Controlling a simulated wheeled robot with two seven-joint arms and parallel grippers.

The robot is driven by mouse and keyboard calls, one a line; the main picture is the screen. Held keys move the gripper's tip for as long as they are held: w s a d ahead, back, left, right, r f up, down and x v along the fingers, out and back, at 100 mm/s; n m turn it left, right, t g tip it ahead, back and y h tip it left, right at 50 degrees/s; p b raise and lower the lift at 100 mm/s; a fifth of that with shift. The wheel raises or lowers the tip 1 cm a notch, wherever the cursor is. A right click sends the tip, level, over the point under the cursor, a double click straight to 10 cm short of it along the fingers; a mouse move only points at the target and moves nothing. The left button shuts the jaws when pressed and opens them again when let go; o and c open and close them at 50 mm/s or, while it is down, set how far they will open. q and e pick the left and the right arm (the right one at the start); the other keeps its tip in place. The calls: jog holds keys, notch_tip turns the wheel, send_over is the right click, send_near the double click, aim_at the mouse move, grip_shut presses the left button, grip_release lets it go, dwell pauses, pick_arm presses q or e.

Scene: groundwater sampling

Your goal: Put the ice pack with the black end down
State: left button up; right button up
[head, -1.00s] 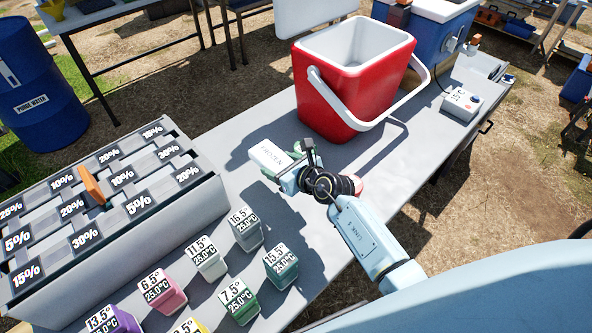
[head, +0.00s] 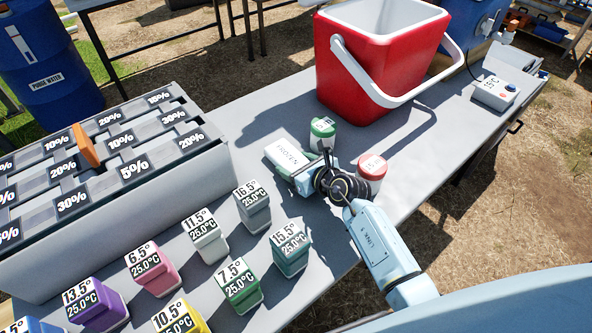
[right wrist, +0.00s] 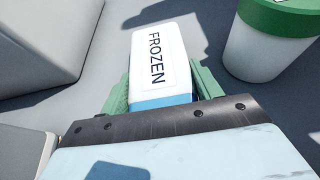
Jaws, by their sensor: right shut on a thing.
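The ice pack (head: 290,152) is a white block marked FROZEN, low over or on the grey table. In the right wrist view the ice pack (right wrist: 159,55) has a blue band at the gripper side. I see no black end; the end inside the gripper is hidden. My right gripper (head: 299,166) is shut on the ice pack. In the right wrist view its green fingers (right wrist: 161,88) lie along both sides of the pack. I cannot tell whether the pack touches the table. My left gripper is not in view.
A green-lidded jar (head: 322,131) stands just beyond the gripper, a red-lidded jar (head: 371,172) to its right. A red cooler (head: 370,75) stands behind. Several labelled blocks (head: 240,285) stand in front, and a slotted rack (head: 120,215) is at left. Some table left of the pack is clear.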

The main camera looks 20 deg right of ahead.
jog(key=shift+f, duration=0.1)
dwell(0.3)
jog(key=o, duration=0.8)
jog(key=shift+f, duration=0.15)
jog(key=shift+c, duration=0.2)
jog(key=o, duration=0.4)
